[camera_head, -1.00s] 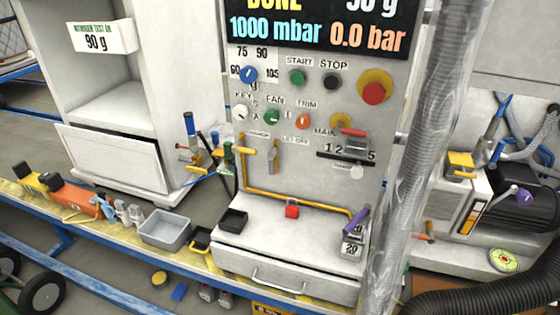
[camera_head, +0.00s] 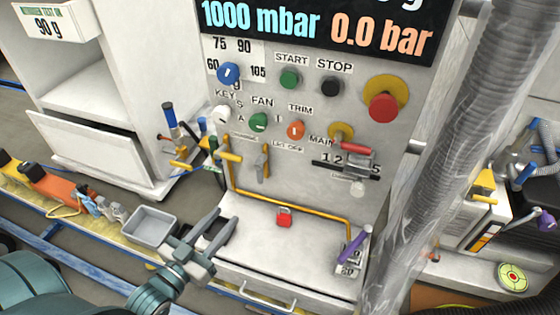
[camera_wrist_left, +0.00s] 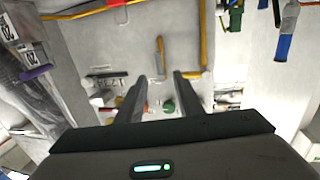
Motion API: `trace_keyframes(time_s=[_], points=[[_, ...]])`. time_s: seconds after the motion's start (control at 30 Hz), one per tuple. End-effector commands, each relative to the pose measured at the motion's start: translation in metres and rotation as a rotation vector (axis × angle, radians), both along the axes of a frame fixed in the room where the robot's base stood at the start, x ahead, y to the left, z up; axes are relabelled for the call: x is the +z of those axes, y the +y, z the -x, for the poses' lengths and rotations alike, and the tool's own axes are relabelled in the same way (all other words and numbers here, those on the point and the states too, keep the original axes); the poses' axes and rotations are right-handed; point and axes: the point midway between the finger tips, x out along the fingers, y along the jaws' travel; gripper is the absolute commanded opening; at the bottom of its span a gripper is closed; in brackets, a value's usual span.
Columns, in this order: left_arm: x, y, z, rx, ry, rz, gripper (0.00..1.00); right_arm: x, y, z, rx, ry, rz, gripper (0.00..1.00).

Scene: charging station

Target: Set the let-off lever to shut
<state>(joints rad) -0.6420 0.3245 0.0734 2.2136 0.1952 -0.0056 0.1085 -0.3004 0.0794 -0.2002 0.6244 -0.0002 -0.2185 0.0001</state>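In the left wrist view, which is turned over, the lever (camera_wrist_left: 160,55) appears above the fingertips. My left gripper (camera_head: 221,224) is open and empty, below and in front of the panel, apart from the lever. Its two fingers (camera_wrist_left: 161,80) also show spread in the left wrist view. My right gripper is out of view.
A yellow pipe (camera_head: 290,205) with a yellow handle (camera_head: 230,156) runs beside the lever. A red padlock-like block (camera_head: 284,215) and a purple handle (camera_head: 354,246) sit below. Knobs and buttons lie above. A wrapped hose (camera_head: 440,150) stands at right.

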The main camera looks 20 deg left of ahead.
Motion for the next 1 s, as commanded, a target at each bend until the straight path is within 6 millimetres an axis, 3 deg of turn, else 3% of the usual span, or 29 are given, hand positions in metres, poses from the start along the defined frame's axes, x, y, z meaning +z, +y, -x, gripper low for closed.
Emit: trace_keyframes(time_s=[0.1,0.57,0.77,1.0], points=[[0.010,-0.001,0.001,-0.004,-0.014,0.002,0.33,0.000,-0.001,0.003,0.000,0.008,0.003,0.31],[0.010,-0.001,-0.003,-0.004,-0.015,0.002,0.33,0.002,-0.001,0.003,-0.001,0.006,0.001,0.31],[0.011,-0.003,-0.017,-0.003,-0.016,0.001,0.33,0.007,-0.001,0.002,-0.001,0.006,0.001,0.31],[0.012,-0.007,-0.049,-0.004,-0.016,0.001,0.33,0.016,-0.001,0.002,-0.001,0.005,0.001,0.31]])
